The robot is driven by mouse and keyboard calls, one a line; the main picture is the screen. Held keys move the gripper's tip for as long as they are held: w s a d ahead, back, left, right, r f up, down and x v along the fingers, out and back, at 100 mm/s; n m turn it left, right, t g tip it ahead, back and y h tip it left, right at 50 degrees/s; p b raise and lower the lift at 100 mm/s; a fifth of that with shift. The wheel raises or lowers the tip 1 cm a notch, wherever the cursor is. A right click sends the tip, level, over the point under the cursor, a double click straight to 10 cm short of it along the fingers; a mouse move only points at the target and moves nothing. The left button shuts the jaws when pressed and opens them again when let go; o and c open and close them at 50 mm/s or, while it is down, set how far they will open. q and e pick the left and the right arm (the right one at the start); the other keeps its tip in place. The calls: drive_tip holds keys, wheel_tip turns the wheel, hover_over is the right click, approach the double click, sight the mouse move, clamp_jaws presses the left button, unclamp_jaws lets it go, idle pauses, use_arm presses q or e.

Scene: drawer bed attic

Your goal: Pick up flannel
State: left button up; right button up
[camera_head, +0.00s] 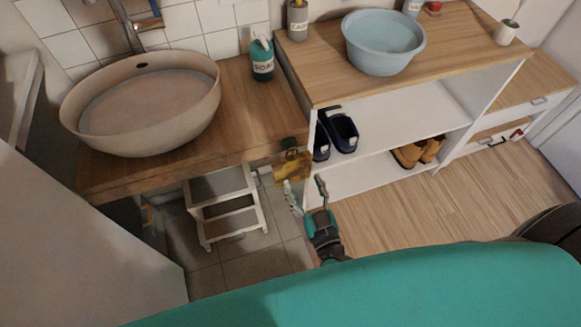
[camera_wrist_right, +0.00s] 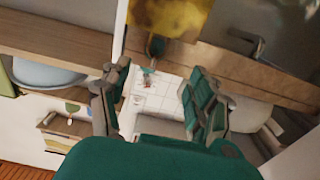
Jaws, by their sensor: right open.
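The flannel (camera_head: 292,168) is a mottled yellow cloth. It hangs at the right end of the wooden washbasin counter, below a small dark green holder (camera_head: 289,143). In the right wrist view the flannel (camera_wrist_right: 172,14) shows at the top edge, cut off by the frame. My right gripper (camera_head: 305,190) is open and empty, just below the flannel in the head view. In the right wrist view its fingers (camera_wrist_right: 158,88) stand wide apart, with the flannel beyond them and no cloth between them. My left gripper is not in view.
The wooden counter (camera_head: 240,125) bears a round basin (camera_head: 145,138) and a soap bottle (camera_head: 262,62). A white step stool (camera_head: 227,215) stands beneath. A white shelf unit (camera_head: 375,178) with shoes stands close right of the flannel; a blue bowl (camera_head: 383,45) is on top.

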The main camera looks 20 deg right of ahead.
sight(293, 154)
drive_tip(key=w, duration=1)
drive_tip(key=shift+d, duration=0.15)
drive_tip(key=shift+c, duration=0.7)
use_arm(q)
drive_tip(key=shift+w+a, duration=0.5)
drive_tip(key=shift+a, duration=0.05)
use_arm(e)
drive_tip(key=c, duration=1.1)
